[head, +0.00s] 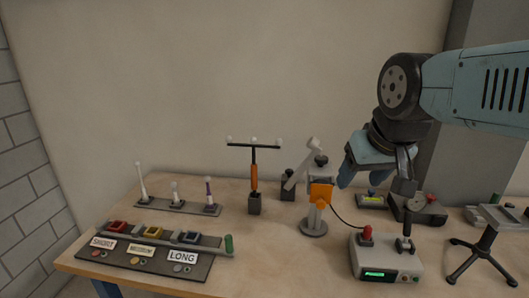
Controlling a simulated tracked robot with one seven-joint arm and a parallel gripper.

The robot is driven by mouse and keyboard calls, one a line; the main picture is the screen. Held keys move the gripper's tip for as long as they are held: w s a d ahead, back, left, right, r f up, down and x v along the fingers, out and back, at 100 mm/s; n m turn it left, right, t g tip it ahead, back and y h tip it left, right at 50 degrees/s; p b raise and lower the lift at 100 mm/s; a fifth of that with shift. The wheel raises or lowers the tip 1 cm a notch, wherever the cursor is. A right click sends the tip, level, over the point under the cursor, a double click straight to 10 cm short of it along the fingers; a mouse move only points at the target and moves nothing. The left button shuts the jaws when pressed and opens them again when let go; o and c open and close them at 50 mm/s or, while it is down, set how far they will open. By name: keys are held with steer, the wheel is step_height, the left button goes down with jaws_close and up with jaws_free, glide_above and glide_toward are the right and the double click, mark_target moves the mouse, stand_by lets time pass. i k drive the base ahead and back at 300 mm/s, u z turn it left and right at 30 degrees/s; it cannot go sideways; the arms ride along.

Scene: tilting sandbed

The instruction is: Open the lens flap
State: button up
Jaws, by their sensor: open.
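An orange square plate (321,193), which looks like the lens flap, is at the upper part of a small grey stand (313,226) with a round base, near the middle of the table. A lens behind it cannot be seen, and I cannot tell the flap's exact angle. My gripper (373,183) is open and empty, pointing down to the right of the orange plate and apart from it in the picture. Its blue finger is nearest the plate. My wrist partly hides the gripper, and the depth between it and the plate is unclear.
A white box (386,260) with a green display, red knob and black lever stands front right. A black tripod (483,255) is at far right. Bare tabletop shows at front centre.

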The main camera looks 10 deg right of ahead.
mark_target(321, 194)
steer(key=k, duration=1.25)
steer(key=z, duration=0.25)
steer(key=i, duration=0.8)
steer(key=u, duration=0.35)
